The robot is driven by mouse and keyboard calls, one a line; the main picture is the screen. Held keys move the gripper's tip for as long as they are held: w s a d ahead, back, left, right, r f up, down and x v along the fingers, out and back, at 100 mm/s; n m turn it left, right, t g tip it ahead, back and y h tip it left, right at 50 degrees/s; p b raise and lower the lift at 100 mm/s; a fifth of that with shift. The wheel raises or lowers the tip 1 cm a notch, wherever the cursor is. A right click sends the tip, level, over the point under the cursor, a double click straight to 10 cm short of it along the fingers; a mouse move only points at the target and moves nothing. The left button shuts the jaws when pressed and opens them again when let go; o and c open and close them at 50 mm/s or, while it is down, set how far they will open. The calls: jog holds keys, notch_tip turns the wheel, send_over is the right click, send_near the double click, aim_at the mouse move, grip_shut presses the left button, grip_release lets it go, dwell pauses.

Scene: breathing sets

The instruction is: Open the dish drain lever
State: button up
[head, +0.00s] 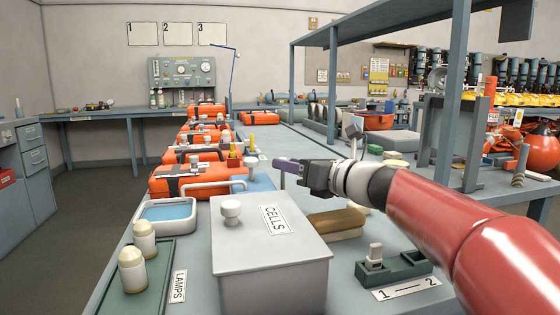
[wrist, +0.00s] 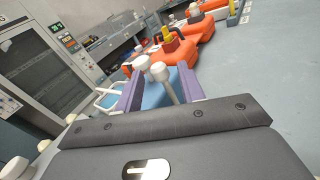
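My gripper (head: 285,165) reaches out over the bench with its purple fingers apart. In the wrist view its fingers (wrist: 160,88) stand on either side of a white-knobbed lever (wrist: 165,85), with no clear contact. A second white knob (wrist: 141,63) stands just left of it. A blue dish (wrist: 152,100) lies behind and below the lever. In the head view a blue dish surface (head: 260,184) shows behind the cells box, with a white knob (head: 251,162) above it, left of my fingertips. I cannot tell for sure which knob is the drain lever.
The grey CELLS box (head: 268,250) stands in front of the dish. A white-rimmed tray (head: 166,222) is at its left. Orange cases (head: 190,180) line the bench behind. A brown brush-like block (head: 337,222) and a green holder (head: 394,268) lie below my arm.

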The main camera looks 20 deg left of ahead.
jog(key=shift+x, duration=1.4)
grip_shut()
